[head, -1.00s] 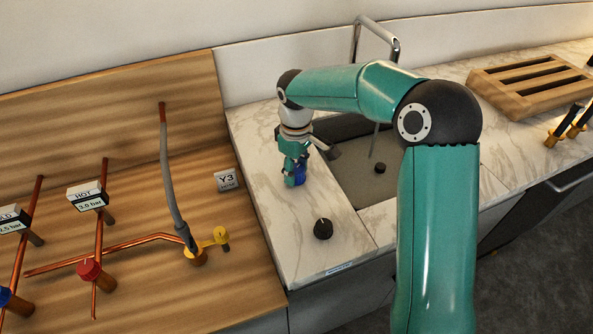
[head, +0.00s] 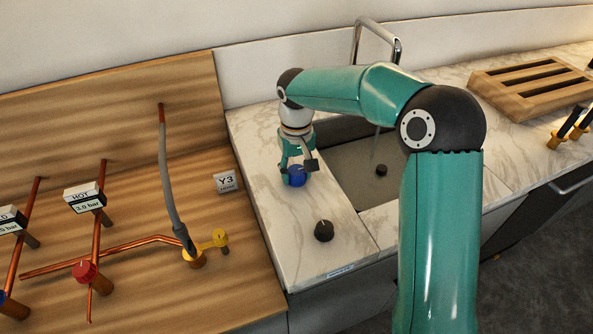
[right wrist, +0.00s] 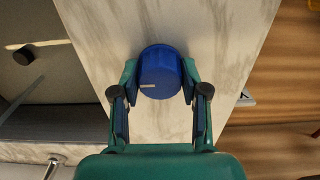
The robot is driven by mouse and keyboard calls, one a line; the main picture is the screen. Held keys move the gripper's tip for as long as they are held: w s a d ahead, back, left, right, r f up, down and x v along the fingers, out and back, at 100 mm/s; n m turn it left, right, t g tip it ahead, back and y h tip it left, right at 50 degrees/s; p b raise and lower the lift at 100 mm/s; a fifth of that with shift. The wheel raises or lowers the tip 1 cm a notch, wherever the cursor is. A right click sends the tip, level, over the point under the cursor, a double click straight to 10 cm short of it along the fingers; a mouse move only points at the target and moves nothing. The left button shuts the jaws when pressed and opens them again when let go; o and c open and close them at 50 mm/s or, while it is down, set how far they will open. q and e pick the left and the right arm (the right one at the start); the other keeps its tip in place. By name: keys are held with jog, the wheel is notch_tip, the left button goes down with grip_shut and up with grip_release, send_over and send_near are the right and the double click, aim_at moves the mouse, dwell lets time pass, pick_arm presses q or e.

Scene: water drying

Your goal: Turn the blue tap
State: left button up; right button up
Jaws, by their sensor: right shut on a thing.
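The blue tap (head: 297,177) is a round knob on the marble counter, left of the sink. In the right wrist view the blue tap (right wrist: 160,72) sits between the fingers, with a white mark on its top pointing left. My right gripper (head: 296,168) reaches down over it and is shut on it. In the wrist view the two fingers of the right gripper (right wrist: 160,80) press on opposite sides of the knob. My left gripper is not in view.
A black knob (head: 324,231) stands nearer on the same counter. The sink (head: 365,175) with a chrome faucet (head: 377,32) lies to the right. Copper pipes, a red valve (head: 85,271) and a yellow valve (head: 220,238) are on the wooden panel at left.

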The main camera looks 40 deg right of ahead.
aim_at(296, 169)
jog(key=shift+w+r, duration=0.1)
jog(key=shift+r, duration=0.05)
jog(key=o, duration=1.1)
jog(key=shift+o, duration=0.2)
notch_tip(296, 169, up, 12)
jog(key=shift+f, duration=0.2)
